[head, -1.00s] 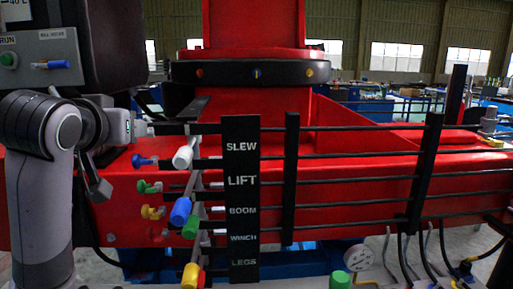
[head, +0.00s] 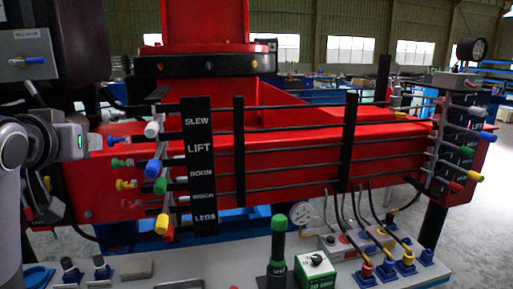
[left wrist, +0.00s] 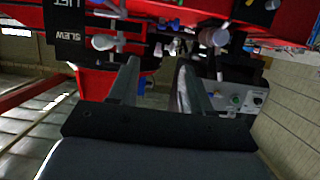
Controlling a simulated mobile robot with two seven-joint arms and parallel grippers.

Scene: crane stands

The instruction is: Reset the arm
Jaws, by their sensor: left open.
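My left arm (head: 18,150) comes in at the left edge of the head view, beside the left end of the red crane. In the left wrist view my left gripper (left wrist: 155,80) has its two dark fingers apart, with nothing held between them. The crane's control levers show in the head view: a white-knobbed lever (head: 151,130), a blue one (head: 153,168), a green one (head: 160,186) and a yellow one (head: 163,224). They stand beside the black label plate (head: 198,160) reading SLEW, LIFT, BOOM, WINCH, LEGS. In the head view my left fingertips are not clear. My right gripper is not in view.
A pale bench (head: 220,265) in front holds a green-topped cylinder (head: 278,250), a green box (head: 315,268), a gauge (head: 302,213) and several hose fittings. A second lever bank (head: 455,150) stands at the right end. A dark cabinet (head: 55,40) is at upper left.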

